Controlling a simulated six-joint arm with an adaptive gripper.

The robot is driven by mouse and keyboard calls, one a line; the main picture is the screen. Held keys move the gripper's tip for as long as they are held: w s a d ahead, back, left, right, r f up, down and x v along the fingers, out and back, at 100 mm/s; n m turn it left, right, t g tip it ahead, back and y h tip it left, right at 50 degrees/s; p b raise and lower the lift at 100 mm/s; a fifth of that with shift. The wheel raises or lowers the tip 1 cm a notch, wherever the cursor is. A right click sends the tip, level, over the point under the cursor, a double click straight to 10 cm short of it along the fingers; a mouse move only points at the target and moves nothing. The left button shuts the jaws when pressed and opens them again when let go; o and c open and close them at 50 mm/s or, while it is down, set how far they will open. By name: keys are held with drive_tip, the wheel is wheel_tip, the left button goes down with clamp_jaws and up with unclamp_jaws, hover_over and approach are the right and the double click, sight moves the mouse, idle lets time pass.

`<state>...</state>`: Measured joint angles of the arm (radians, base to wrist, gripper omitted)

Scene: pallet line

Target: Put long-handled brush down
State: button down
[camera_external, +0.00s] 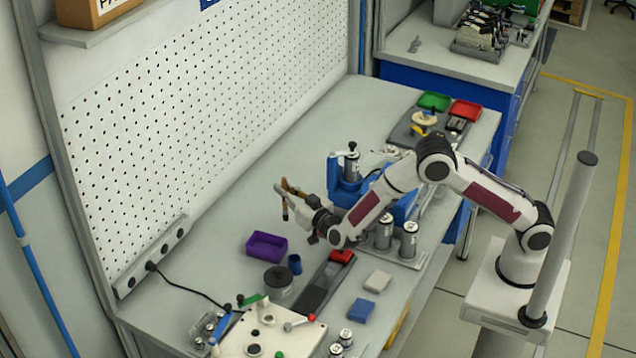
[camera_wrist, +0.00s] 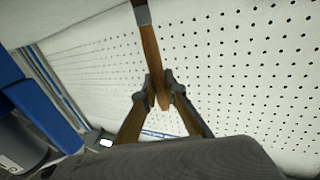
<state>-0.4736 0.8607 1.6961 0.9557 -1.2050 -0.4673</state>
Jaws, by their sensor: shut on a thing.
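The long-handled brush has a brown wooden handle (camera_wrist: 150,50) and a grey metal collar at the top edge of the wrist view; its bristle end is out of that view. My gripper (camera_wrist: 163,88) is shut on the handle near its end, with one fingertip on each side. In the external view my gripper (camera_external: 286,189) is held in the air above the back part of the workbench, in front of the pegboard. There the brush (camera_external: 284,205) looks small, with a dark end pointing down, apart from the bench top.
The workbench (camera_external: 225,212) is bare below and left of my gripper. A purple tray (camera_external: 266,246), a dark round pot (camera_external: 278,281) and a small blue cup (camera_external: 295,263) stand nearer the front. A blue machine (camera_external: 345,185) stands right of my gripper. The pegboard (camera_external: 210,110) rises behind.

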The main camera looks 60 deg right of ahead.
sight(285, 205)
drive_tip(key=shift+f, duration=1.95)
drive_tip(key=c, duration=2.1)
unclamp_jaws()
drive_tip(key=v, duration=1.2)
drive_tip(key=shift+w+d+r, duration=0.1)
drive_tip(key=shift+r, duration=0.1)
